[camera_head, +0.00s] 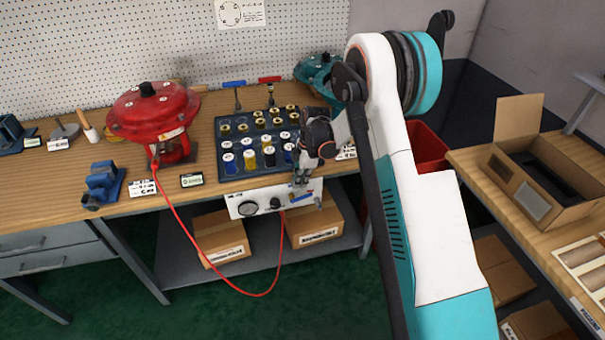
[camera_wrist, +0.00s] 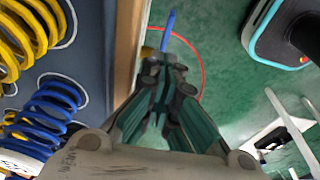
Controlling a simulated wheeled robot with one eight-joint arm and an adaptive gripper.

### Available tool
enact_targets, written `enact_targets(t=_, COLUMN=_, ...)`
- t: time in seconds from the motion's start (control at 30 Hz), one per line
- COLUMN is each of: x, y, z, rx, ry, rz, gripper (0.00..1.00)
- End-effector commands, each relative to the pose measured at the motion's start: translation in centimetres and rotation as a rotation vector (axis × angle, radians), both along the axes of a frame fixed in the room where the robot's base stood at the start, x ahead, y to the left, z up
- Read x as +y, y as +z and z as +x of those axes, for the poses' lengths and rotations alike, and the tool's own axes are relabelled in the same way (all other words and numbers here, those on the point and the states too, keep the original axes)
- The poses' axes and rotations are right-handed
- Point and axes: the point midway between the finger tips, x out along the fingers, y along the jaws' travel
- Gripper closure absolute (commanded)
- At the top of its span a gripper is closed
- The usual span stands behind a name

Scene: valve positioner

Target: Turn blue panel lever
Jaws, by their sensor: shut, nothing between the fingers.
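The white panel (camera_head: 235,203) hangs at the bench's front edge, with a round gauge (camera_head: 248,208) and a dark knob (camera_head: 275,202) on it. The blue lever (camera_head: 301,197) is at the panel's right part, lying slanted in the head view. It also shows in the wrist view (camera_wrist: 170,22), just beyond the fingertips. My gripper (camera_head: 299,183) points down, just above the lever. Its fingers (camera_wrist: 165,62) are shut with nothing between them. I cannot tell whether the fingertips touch the lever.
A dark blue tray (camera_head: 222,162) with several coil springs lies on the bench behind my gripper. A red actuator (camera_head: 150,112) stands to the left, and a red hose (camera_head: 205,250) loops from it down to the panel. Cardboard boxes (camera_head: 222,240) sit on the shelf below.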

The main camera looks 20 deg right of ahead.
Motion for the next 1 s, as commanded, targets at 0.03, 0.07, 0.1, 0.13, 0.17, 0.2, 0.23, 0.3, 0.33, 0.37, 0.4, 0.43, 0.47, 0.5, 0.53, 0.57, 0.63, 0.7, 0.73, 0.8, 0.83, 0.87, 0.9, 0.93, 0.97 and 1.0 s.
enact_targets(t=0.03, x=-0.2, y=-1.2, z=0.0, rx=0.000, ry=-0.001, rz=0.000, gripper=1.00)
enact_targets(t=0.07, x=-0.3, y=-1.6, z=0.0, rx=0.000, ry=-0.001, rz=0.000, gripper=1.00)
enact_targets(t=0.1, x=-0.4, y=-2.1, z=0.0, rx=0.000, ry=-0.001, rz=0.000, gripper=1.00)
enact_targets(t=0.13, x=-0.5, y=-2.5, z=0.0, rx=0.000, ry=-0.001, rz=0.000, gripper=1.00)
enact_targets(t=0.17, x=-0.6, y=-2.8, z=0.0, rx=0.000, ry=-0.001, rz=0.000, gripper=1.00)
enact_targets(t=0.2, x=-0.7, y=-3.1, z=0.0, rx=0.000, ry=-0.001, rz=0.000, gripper=1.00)
enact_targets(t=0.23, x=-0.7, y=-3.3, z=0.0, rx=0.000, ry=-0.001, rz=0.000, gripper=1.00)
enact_targets(t=0.3, x=-0.8, y=-3.7, z=0.0, rx=0.000, ry=-0.001, rz=0.000, gripper=1.00)
enact_targets(t=0.33, x=-0.9, y=-3.8, z=0.0, rx=0.000, ry=-0.001, rz=0.000, gripper=1.00)
enact_targets(t=0.37, x=-0.9, y=-3.8, z=0.0, rx=0.000, ry=-0.001, rz=0.000, gripper=1.00)
enact_targets(t=0.4, x=-0.9, y=-3.9, z=0.0, rx=0.000, ry=-0.001, rz=0.000, gripper=1.00)
enact_targets(t=0.43, x=-0.9, y=-3.9, z=0.0, rx=0.000, ry=-0.001, rz=0.000, gripper=1.00)
enact_targets(t=0.47, x=-0.9, y=-3.9, z=0.0, rx=0.000, ry=-0.001, rz=0.000, gripper=1.00)
enact_targets(t=0.5, x=-0.9, y=-3.9, z=0.0, rx=0.000, ry=-0.001, rz=0.000, gripper=1.00)
enact_targets(t=0.53, x=-0.9, y=-3.9, z=0.0, rx=0.000, ry=-0.001, rz=0.000, gripper=1.00)
enact_targets(t=0.57, x=-0.9, y=-3.9, z=0.0, rx=0.000, ry=-0.001, rz=0.000, gripper=1.00)
enact_targets(t=0.63, x=-0.9, y=-3.9, z=0.0, rx=0.000, ry=-0.001, rz=0.000, gripper=1.00)
enact_targets(t=0.7, x=-0.9, y=-3.9, z=0.0, rx=0.000, ry=0.000, rz=0.000, gripper=1.00)
enact_targets(t=0.73, x=-1.0, y=-3.9, z=0.0, rx=0.000, ry=-0.001, rz=0.000, gripper=1.00)
enact_targets(t=0.8, x=-1.1, y=-4.3, z=0.0, rx=0.000, ry=-0.001, rz=0.000, gripper=1.00)
enact_targets(t=0.83, x=-1.3, y=-4.6, z=0.0, rx=0.000, ry=-0.001, rz=0.000, gripper=1.00)
enact_targets(t=0.87, x=-1.4, y=-4.9, z=0.0, rx=0.000, ry=-0.001, rz=0.000, gripper=1.00)
enact_targets(t=0.9, x=-1.7, y=-5.3, z=0.0, rx=0.000, ry=-0.001, rz=0.000, gripper=1.00)
enact_targets(t=0.93, x=-1.8, y=-5.6, z=0.0, rx=0.000, ry=-0.001, rz=0.000, gripper=1.00)
enact_targets(t=0.97, x=-2.0, y=-5.8, z=0.0, rx=-0.001, ry=-0.001, rz=0.000, gripper=1.00)
enact_targets(t=1.0, x=-2.2, y=-6.0, z=0.0, rx=-0.001, ry=-0.001, rz=0.000, gripper=1.00)
